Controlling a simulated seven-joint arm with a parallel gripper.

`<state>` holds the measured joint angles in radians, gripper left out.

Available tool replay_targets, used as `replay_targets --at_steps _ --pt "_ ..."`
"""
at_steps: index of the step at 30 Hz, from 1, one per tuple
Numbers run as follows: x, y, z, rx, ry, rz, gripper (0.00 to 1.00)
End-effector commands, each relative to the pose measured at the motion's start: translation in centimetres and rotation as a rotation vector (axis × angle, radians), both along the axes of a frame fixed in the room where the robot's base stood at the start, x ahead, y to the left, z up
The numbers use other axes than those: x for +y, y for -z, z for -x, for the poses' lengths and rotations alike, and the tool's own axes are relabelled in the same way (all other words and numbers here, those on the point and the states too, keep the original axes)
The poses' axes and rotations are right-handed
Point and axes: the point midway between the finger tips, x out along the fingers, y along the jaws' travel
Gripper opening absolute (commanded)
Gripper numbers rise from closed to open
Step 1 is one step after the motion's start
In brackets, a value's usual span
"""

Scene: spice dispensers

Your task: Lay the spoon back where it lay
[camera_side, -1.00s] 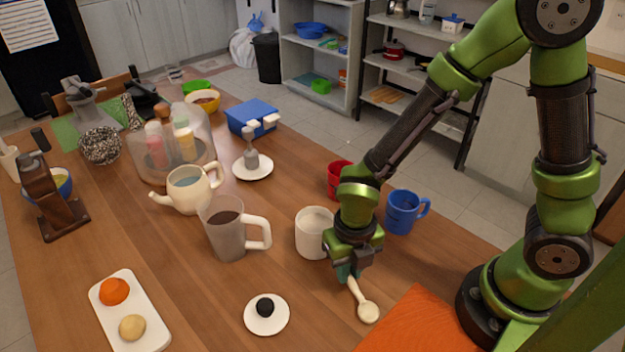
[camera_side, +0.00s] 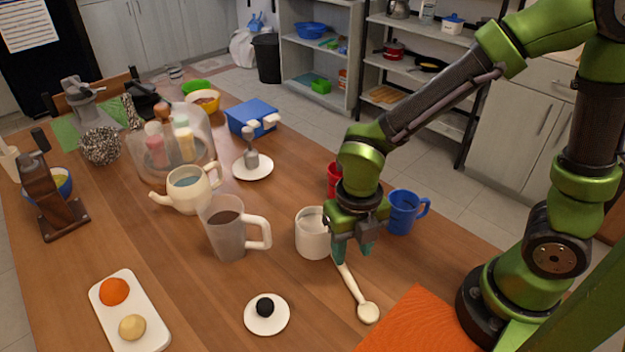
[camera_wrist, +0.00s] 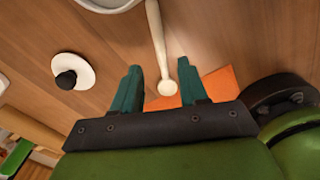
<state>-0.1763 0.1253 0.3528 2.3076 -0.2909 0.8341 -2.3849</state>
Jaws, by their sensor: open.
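The cream spoon (camera_side: 357,292) lies on the wooden table, its bowl end toward the orange cloth and its handle running up toward the white mug. It also shows in the wrist view (camera_wrist: 157,42), with its bowl end between my two fingers in the picture. My gripper (camera_side: 352,254) is open and empty, above the handle end of the spoon and beside the white mug (camera_side: 312,240). In the wrist view its teal fingertips (camera_wrist: 159,68) are spread apart, with the spoon not gripped.
An orange cloth (camera_side: 415,322) lies right of the spoon. A white saucer with a black knob (camera_side: 283,318) is to its left. A blue mug (camera_side: 402,212) and a red mug (camera_side: 333,178) stand close behind my gripper. A pitcher (camera_side: 226,238) stands further left.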

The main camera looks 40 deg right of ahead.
Motion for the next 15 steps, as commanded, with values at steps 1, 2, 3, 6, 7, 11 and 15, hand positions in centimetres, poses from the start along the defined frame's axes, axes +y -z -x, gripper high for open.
replay_targets --at_steps 1,2,3,6,7,11,15 --pt "0.0 -1.2 -0.2 -0.008 0.002 -0.002 0.43" --pt "0.0 -1.8 -0.2 -0.007 0.002 -0.001 0.43" --pt "0.0 -2.5 -0.1 -0.006 0.002 -0.002 0.43" --pt "0.0 -4.0 -0.1 -0.004 0.001 0.0 0.43" --pt "0.0 -4.4 -0.1 -0.004 0.0 -0.001 0.43" --pt "0.0 -5.4 -0.1 -0.004 0.012 -0.002 0.43" --pt "-0.8 -6.5 -0.2 -0.037 0.193 -0.018 0.43"
